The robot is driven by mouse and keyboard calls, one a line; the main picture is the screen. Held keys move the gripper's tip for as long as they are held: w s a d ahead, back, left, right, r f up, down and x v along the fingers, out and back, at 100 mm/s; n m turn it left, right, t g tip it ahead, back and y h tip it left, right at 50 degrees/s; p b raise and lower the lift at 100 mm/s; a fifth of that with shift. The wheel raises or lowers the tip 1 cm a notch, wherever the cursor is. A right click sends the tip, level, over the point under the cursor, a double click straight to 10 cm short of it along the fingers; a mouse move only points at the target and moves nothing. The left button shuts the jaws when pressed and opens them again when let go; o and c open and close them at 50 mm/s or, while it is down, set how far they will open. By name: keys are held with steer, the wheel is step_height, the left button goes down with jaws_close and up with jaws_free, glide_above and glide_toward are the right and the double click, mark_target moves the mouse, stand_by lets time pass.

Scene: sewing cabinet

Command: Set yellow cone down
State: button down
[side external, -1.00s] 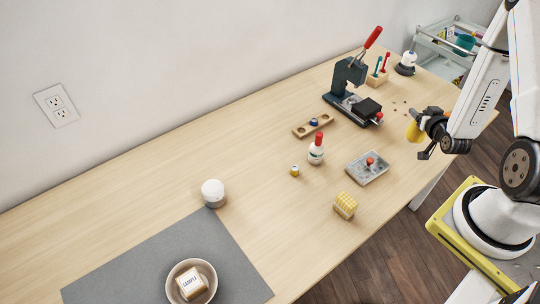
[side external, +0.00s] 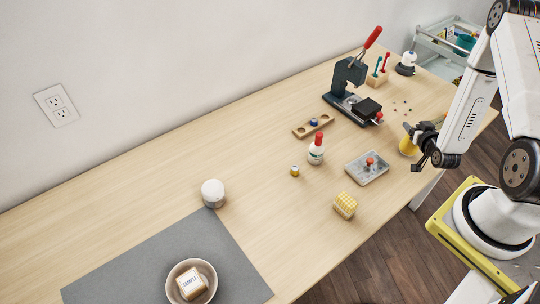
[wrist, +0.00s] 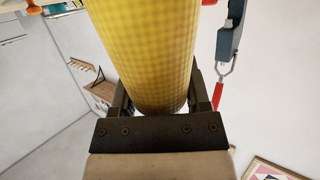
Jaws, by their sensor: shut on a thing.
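The yellow cone (side external: 407,147) is in my gripper (side external: 416,138) at the right part of the table, near its front edge. In the wrist view the cone (wrist: 146,55) fills the upper middle, with a woven yellow surface. The gripper's dark fingers (wrist: 160,98) are on both sides of it. In the side view the cone's lower end is close to the tabletop; I cannot tell whether it touches.
A dark press with a red handle (side external: 350,76) stands behind and left of the cone. A grey tray (side external: 367,172) lies to its left.

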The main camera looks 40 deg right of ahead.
steer(key=shift+f, duration=0.6)
steer(key=shift+f, duration=0.1)
steer(key=shift+c, duration=0.3)
jaws_free()
steer(key=v, duration=0.7)
steer(key=shift+s+a, duration=0.2)
steer(key=shift+r, duration=0.25)
